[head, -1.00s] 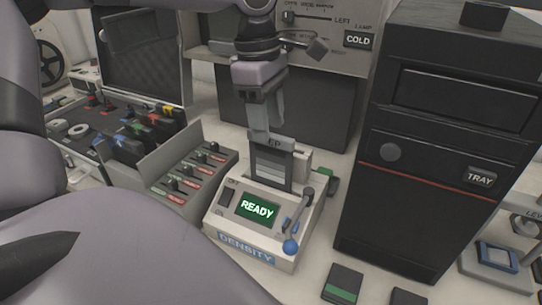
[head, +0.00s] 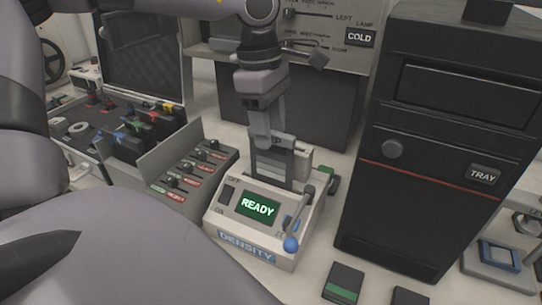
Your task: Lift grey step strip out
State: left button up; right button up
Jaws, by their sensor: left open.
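The grey step strip (head: 272,164) stands upright at the back of the density unit (head: 262,232), with grey bands of different shades on its face. The dark label at its top is partly hidden by my left gripper, leaving little more than a "P" in view. My left gripper (head: 268,142) points down from above, open, with its fingers at the strip's top end. I cannot tell whether they touch it. My right gripper is not in view.
A grey rack with several switches (head: 190,172) stands close on the left, beside an open case (head: 140,60). A tall black cabinet (head: 430,150) marked TRAY stands on the right. A dark block with a green band (head: 343,284) lies in front.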

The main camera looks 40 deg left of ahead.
pick_arm(q)
grip_shut()
dwell(0.4)
jog(key=shift+r+p, duration=0.4)
jog(key=shift+p, duration=0.15)
notch_tip(320, 180, up, 20)
jog(key=shift+f+p, duration=0.15)
jog(key=shift+p, duration=0.2)
